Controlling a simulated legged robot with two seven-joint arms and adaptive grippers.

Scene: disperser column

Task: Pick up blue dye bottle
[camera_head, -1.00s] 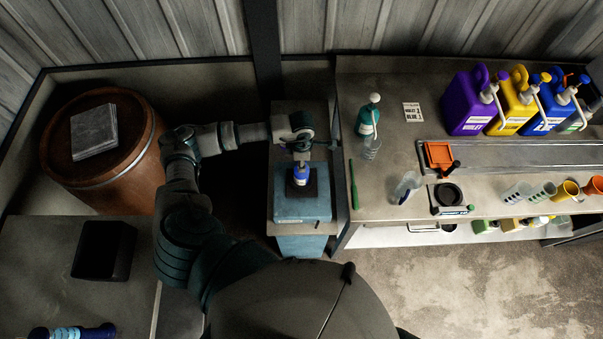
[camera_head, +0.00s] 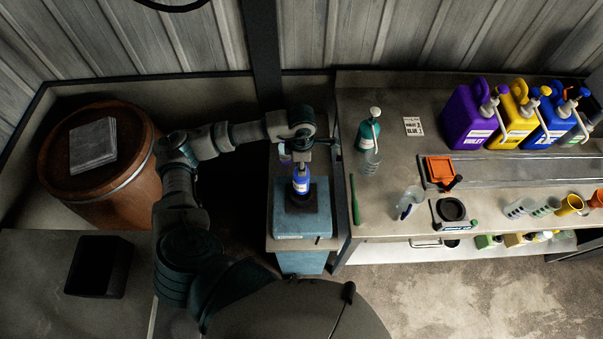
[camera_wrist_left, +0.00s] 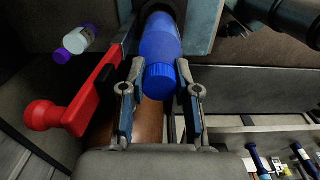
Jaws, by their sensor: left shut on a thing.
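The blue dye bottle (camera_head: 301,185) has a blue body and a pale label. It appears above the dark plate on top of a teal machine (camera_head: 288,223) in the head view; I cannot tell whether it touches the plate. My left gripper (camera_head: 304,165) is at the bottle's top, shut on it. In the left wrist view the bottle (camera_wrist_left: 160,45) shows its ribbed blue cap between the two fingers of the left gripper (camera_wrist_left: 160,78). My right gripper is not in view.
A red ball-ended lever (camera_wrist_left: 45,115) and a white bottle with a violet cap (camera_wrist_left: 78,40) are close beside the gripper. A counter (camera_head: 385,220) with jugs and cups stands to the right. A wooden barrel (camera_head: 130,195) stands left.

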